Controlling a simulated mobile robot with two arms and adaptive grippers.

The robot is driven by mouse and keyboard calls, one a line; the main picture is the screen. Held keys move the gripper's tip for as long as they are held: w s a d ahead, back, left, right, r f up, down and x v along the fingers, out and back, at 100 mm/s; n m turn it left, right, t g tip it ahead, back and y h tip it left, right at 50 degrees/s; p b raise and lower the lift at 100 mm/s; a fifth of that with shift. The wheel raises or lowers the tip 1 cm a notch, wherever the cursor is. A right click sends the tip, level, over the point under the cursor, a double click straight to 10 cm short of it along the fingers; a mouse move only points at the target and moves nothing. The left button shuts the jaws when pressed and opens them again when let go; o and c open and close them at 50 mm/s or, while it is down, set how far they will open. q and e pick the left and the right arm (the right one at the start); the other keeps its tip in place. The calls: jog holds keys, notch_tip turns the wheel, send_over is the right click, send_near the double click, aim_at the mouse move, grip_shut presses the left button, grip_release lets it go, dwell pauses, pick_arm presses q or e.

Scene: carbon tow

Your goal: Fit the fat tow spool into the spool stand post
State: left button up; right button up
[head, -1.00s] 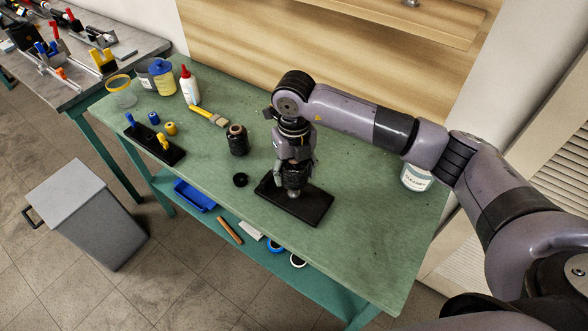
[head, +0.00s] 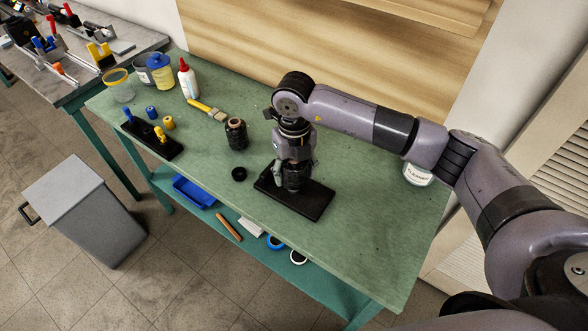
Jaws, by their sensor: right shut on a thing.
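My right gripper (head: 297,167) points down over the spool stand, its fingers shut on a black tow spool (head: 295,182). The spool is upright and low over the black stand base (head: 310,206), near its left half. The post is hidden behind the spool and fingers, and I cannot tell whether the spool's underside touches the base. A second black spool (head: 236,133) with a brown core stands upright on the green table, left of the gripper. My left gripper is not in view.
A small black ring (head: 239,174) lies left of the stand. A brush (head: 206,109), a white bottle (head: 188,79), jars and a dark rack (head: 154,139) with small blue and yellow spools fill the table's left part. A cleaner tub (head: 417,174) stands right. The front right is clear.

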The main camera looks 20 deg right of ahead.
jog(key=shift+f+b, duration=0.65)
jog(key=shift+f, duration=0.25)
jog(key=o, duration=1.4)
notch_tip(320, 180, up, 12)
jog(key=shift+r, duration=0.1)
